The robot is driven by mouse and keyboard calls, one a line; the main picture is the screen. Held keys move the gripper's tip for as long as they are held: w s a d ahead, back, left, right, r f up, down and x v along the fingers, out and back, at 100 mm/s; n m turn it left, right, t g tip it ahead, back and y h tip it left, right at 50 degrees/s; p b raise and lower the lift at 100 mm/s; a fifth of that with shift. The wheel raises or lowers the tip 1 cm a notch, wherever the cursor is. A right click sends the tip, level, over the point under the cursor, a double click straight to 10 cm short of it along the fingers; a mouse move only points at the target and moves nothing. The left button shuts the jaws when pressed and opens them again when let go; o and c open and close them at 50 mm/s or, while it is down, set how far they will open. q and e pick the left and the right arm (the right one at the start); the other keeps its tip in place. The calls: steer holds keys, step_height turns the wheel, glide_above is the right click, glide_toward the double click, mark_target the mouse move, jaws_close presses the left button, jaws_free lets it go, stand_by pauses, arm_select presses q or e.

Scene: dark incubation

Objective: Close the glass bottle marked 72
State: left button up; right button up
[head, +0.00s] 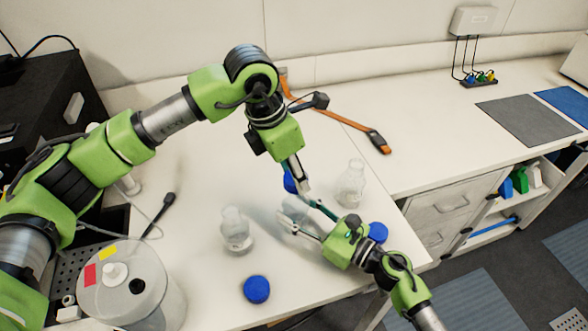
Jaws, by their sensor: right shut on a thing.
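Three clear glass bottles stand on the white bench; I cannot read a 72 on any of them. One glass bottle (293,209) is between the fingers of my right gripper (307,217), which is shut on it. My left gripper (298,177) points down just above and behind that bottle. A blue cap (289,182) shows right at its fingers; whether they grip it is hidden. A second glass bottle (236,229) stands to the left, open at the top. A third glass bottle (351,184) stands to the right.
A blue cap (256,289) lies near the front of the bench. Another blue cap (377,232) is partly behind my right gripper. A large clear vessel (122,285) stands at the front left. An orange-and-black tool (377,141) lies at the back.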

mark_target(296, 207)
arm_select(q)
steer(key=shift+f, duration=0.1)
steer(key=shift+f, duration=0.75)
steer(key=shift+f, duration=0.6)
stand_by(0.3)
steer(key=m+g, duration=0.1)
steer(key=m, duration=0.3)
steer(key=shift+w, duration=0.15)
steer(key=m+g, duration=0.1)
steer(key=m, duration=0.2)
steer(key=shift+m, duration=0.4)
steer(key=m+g, duration=0.1)
steer(key=m, duration=0.6)
steer(key=shift+w+d+g+y, duration=0.1)
steer(key=shift+w+g+y, duration=0.05)
steer(key=shift+g+y, duration=0.2)
steer(key=m+g+y, duration=0.1)
steer(key=m, duration=0.4)
steer(key=m+y, duration=0.1)
steer(key=m, duration=0.2)
steer(key=m+y, duration=0.1)
steer(key=m, duration=0.2)
steer(key=shift+d, duration=0.15)
steer(key=m+y, duration=0.1)
steer(key=m, duration=0.5)
steer(key=shift+m+t, duration=0.3)
steer(key=shift+t, duration=0.05)
